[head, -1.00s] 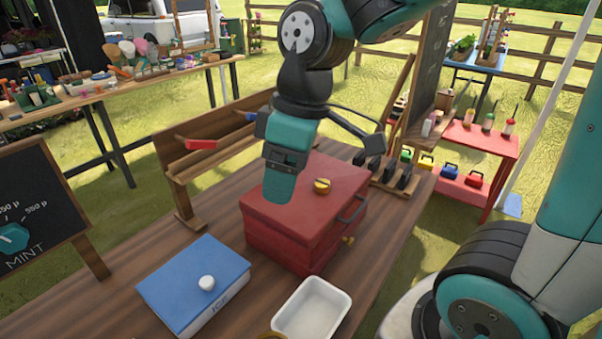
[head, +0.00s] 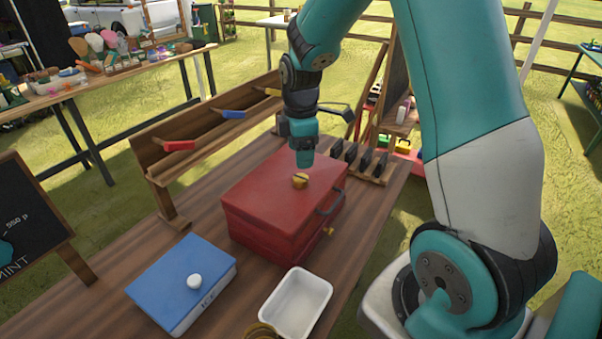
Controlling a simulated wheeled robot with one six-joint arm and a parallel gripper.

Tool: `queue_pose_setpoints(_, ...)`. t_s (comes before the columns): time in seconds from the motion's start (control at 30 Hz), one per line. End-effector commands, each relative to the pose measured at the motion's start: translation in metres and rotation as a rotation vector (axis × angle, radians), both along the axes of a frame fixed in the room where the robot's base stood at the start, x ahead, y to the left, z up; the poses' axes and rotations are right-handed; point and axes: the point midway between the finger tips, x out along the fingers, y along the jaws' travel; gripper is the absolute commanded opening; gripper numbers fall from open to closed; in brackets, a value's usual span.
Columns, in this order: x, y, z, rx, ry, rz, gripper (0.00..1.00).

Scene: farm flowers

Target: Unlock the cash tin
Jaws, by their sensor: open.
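The red cash tin (head: 262,205) stands shut on the wooden table. A round yellow knob (head: 300,180) sits on its lid, and a dark handle (head: 331,200) is on its right side. A small yellow part (head: 329,231) shows low on that side; I cannot tell its exact form. My gripper (head: 304,160) points down just above the far part of the lid, close behind the knob. It is open, with nothing seen in it. Its fingers overlap in this view, and I cannot tell whether they touch the knob.
A wooden rack behind the tin holds red (head: 180,146), blue (head: 232,114) and yellow (head: 266,91) handled pieces. A blue-lidded box (head: 180,275) and a white tray (head: 297,303) stand in front. Dark upright pieces (head: 365,161) stand in a holder at the right.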

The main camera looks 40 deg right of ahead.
Motion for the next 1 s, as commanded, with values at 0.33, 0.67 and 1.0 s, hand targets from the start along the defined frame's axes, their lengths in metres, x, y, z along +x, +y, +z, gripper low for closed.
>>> queue_pose_setpoints(0.33, -0.001, 0.0, -0.062, 0.001, 0.003, 0.0, 0.67)
queue_pose_setpoints(0.67, 0.0, 0.0, -0.073, 0.001, 0.0, 0.0, 0.67)
queue_pose_setpoints(1.0, 0.0, 0.0, -0.072, 0.001, 0.0, 0.0, 0.18)
